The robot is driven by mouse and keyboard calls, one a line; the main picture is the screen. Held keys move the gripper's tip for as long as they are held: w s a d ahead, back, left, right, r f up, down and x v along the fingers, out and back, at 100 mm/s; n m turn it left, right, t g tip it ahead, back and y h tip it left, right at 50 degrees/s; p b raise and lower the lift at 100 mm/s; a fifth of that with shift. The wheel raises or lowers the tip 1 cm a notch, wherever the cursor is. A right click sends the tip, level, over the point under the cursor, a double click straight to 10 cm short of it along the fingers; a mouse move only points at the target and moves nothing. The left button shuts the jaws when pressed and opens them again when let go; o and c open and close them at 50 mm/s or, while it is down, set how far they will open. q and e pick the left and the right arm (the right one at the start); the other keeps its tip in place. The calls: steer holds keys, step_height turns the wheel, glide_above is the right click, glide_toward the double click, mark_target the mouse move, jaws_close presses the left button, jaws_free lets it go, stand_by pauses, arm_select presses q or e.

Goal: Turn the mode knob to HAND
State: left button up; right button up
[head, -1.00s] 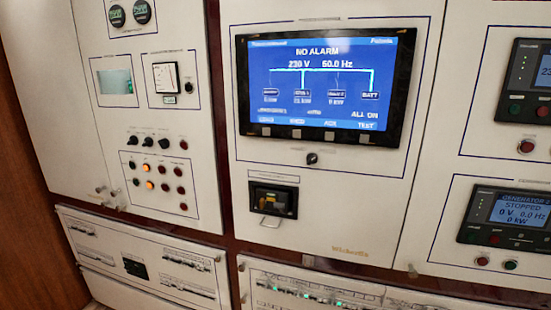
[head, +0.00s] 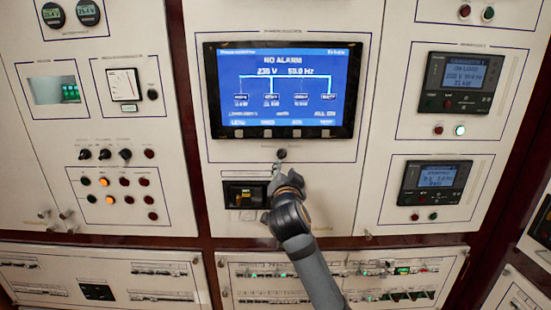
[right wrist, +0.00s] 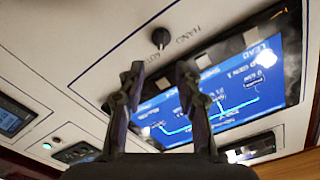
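The mode knob (head: 281,154) is a small dark knob on the white panel, just below the big blue screen. In the right wrist view the black knob (right wrist: 160,38) sits beside the printed words HAND and AUTO. I cannot tell surely which word it points to. My right gripper (head: 284,176) reaches up to the panel just below the knob. In the right wrist view its two dark fingers (right wrist: 160,72) are spread with a clear gap, empty, and the knob shows beyond the tips, apparently untouched. My left gripper is not in view.
The blue screen (head: 281,89) stands above the knob, and a black breaker unit (head: 245,194) is below left, close to my right gripper. Generator displays (head: 462,82) are on the right panel. Lamps and small knobs (head: 104,154) are on the left panel.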

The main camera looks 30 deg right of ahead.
mark_target(283, 156)
steer(key=p+x, duration=0.3)
steer(key=x, duration=0.6)
steer(key=shift+w+r+p, duration=0.1)
steer(key=shift+w+p, duration=0.1)
steer(key=shift+p, duration=0.15)
steer(key=shift+w+d, duration=0.15)
steer(key=shift+w, duration=0.15)
steer(key=shift+c, duration=0.7)
jaws_close()
